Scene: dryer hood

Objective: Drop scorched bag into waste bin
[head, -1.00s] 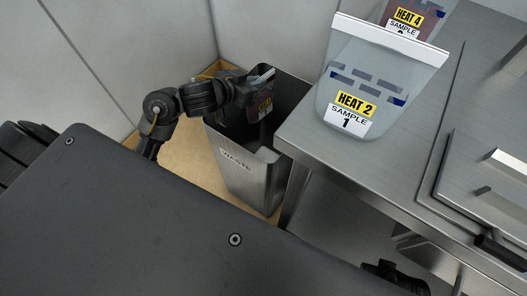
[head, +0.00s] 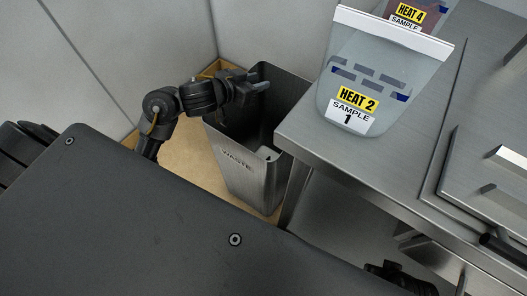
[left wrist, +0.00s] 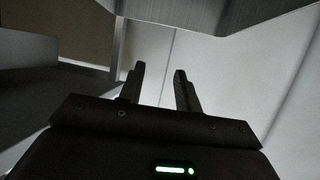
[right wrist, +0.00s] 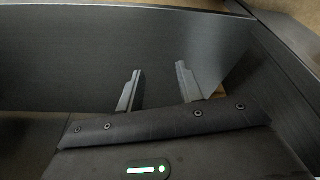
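The waste bin (head: 243,176) is a tall brushed-metal box marked WASTE, left of the steel bench in the head view. My left gripper (head: 262,78) is over its open top. In the left wrist view its fingers (left wrist: 160,85) are apart with nothing between them. The bag it held earlier is out of sight. My right gripper (right wrist: 158,85) is open and empty in the right wrist view, facing a dark metal panel.
A clear bag labelled HEAT 2, SAMPLE 1 (head: 343,103) is at the bench's (head: 310,138) left end. Behind it is a HEAT 4 bag (head: 432,17). Metal equipment with handles (head: 487,165) stands at the right. Walls lie behind the bin.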

